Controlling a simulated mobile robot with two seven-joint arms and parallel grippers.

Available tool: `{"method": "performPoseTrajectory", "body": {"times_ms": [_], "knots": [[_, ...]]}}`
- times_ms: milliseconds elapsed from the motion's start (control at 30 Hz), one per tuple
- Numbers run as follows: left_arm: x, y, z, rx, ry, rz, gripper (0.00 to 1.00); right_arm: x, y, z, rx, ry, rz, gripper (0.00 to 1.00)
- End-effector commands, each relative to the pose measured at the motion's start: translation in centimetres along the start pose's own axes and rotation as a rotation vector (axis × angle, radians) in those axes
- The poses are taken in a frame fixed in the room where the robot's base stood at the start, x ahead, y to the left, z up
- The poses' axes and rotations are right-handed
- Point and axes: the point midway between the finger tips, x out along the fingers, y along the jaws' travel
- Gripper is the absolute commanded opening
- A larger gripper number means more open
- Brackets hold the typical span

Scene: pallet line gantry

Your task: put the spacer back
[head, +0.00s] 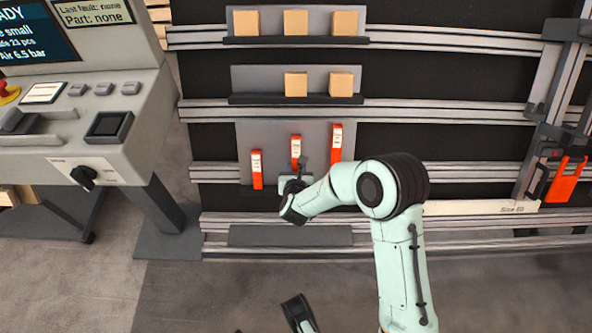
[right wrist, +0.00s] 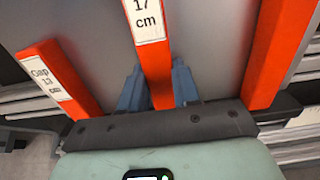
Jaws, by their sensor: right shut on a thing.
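Three orange-red spacers of rising height stand in a row against a grey back plate (head: 320,135) on the line. The left one (head: 257,170) reads "Gap 13 cm" in the right wrist view (right wrist: 62,80). The middle one (head: 295,150) reads "17 cm" in the right wrist view (right wrist: 148,35). The right one (head: 336,143) is the tallest. My right gripper (head: 297,172) is shut on the middle spacer, one blue-grey finger on each side of it (right wrist: 159,88). The spacer's foot is hidden by the gripper.
Two shelves above hold tan blocks (head: 295,23). An empty dark grey shelf (head: 290,236) is below. A control console (head: 80,120) stands at the left. An orange-red forked part (head: 567,180) hangs on the gantry at the right. Aluminium rails cross the scene.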

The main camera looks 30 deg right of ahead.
Motion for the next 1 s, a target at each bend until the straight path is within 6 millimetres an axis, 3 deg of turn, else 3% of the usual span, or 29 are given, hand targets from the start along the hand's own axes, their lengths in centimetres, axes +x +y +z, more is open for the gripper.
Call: {"method": "performPoseTrajectory", "body": {"times_ms": [1000], "knots": [[0.93,-0.14,-0.07,0.000,-0.001,-0.001,0.61,0.00,-0.03,-0.52,0.000,-0.002,-0.001,0.00]]}}
